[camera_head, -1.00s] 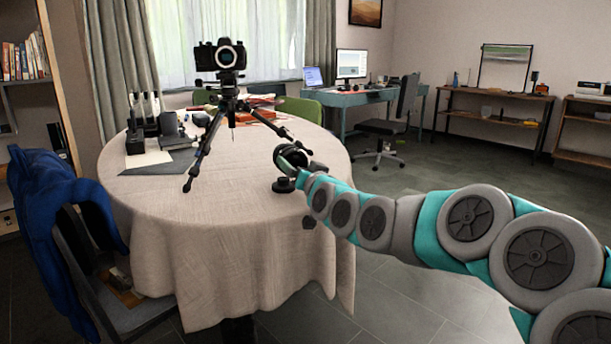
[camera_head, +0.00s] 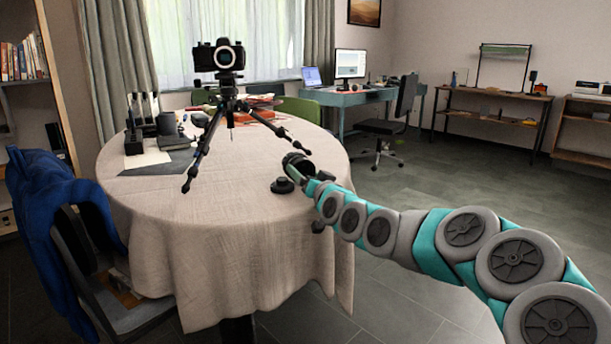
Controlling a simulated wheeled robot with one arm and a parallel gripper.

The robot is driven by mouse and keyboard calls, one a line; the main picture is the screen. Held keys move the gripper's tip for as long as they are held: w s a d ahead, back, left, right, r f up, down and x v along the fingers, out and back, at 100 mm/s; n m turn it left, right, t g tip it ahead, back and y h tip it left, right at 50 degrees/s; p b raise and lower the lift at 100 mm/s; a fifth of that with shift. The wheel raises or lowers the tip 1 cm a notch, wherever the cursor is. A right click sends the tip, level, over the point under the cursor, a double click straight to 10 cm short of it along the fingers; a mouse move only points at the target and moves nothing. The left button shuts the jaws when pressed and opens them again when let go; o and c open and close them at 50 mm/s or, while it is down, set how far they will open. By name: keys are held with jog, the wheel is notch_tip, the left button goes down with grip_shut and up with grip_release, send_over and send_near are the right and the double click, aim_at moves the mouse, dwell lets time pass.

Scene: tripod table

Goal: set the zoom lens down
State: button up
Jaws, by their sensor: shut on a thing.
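The zoom lens (camera_head: 293,159) is a short black cylinder at the right edge of the round table, seen small. My gripper (camera_head: 301,168) is shut on it, reaching in from the right. The fingers and the lens overlap, so the grip is partly hidden. I cannot tell whether the lens touches the cloth. A small dark round piece (camera_head: 282,185) lies on the table just below and left of the lens. The round table (camera_head: 215,230) has a beige cloth.
A black camera (camera_head: 219,56) with an open lens mount sits on a tripod (camera_head: 205,145) standing on the table. Dark items (camera_head: 150,135) and papers are at the back left. A chair with a blue jacket (camera_head: 50,220) is at the left. The table's front is clear.

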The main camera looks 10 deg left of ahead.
jog(key=shift+s+f+b, duration=0.1)
jog(key=shift+f+b, duration=0.55)
jog(key=shift+f, duration=0.05)
jog(key=o, duration=1.2)
jog(key=shift+f, duration=0.1)
jog(key=shift+r+p, duration=0.45)
jog(key=shift+r, duration=0.05)
jog(key=v, duration=1.2)
jog(key=shift+r+b, duration=0.3)
jog(key=shift+r, duration=0.05)
